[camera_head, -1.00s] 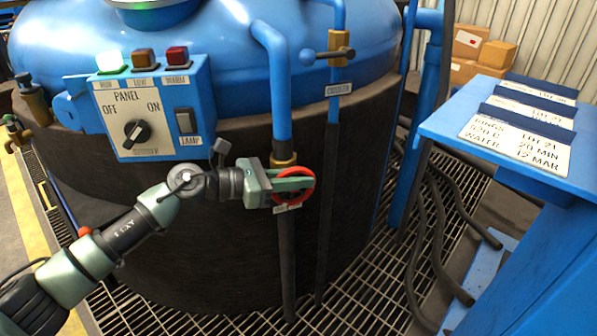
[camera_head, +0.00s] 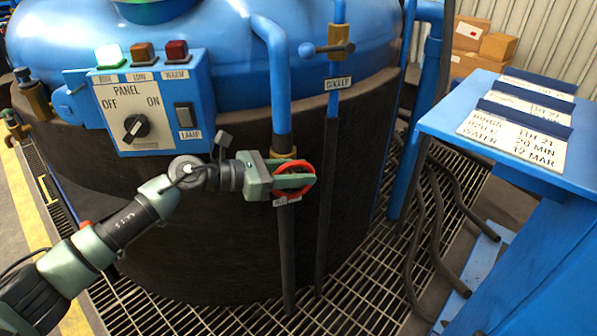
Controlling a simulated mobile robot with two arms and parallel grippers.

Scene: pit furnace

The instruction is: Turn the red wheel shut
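The red wheel (camera_head: 293,198) is a small ring on the pipe below the brass fitting, low on the dark front of the blue furnace. My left gripper (camera_head: 298,180) reaches it from the left. Its green fingers lie across the wheel and appear shut on it. The fingers hide part of the rim and the hub. A small label (camera_head: 288,201) under the wheel is partly covered. My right gripper is not in view.
A blue control panel (camera_head: 155,105) with a dial, lamps and a switch is above my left arm. A thin pipe with a brass lever valve (camera_head: 340,42) stands right of the wheel. A blue table with cards (camera_head: 440,128) is at right; hoses (camera_head: 437,225) lie on the grating.

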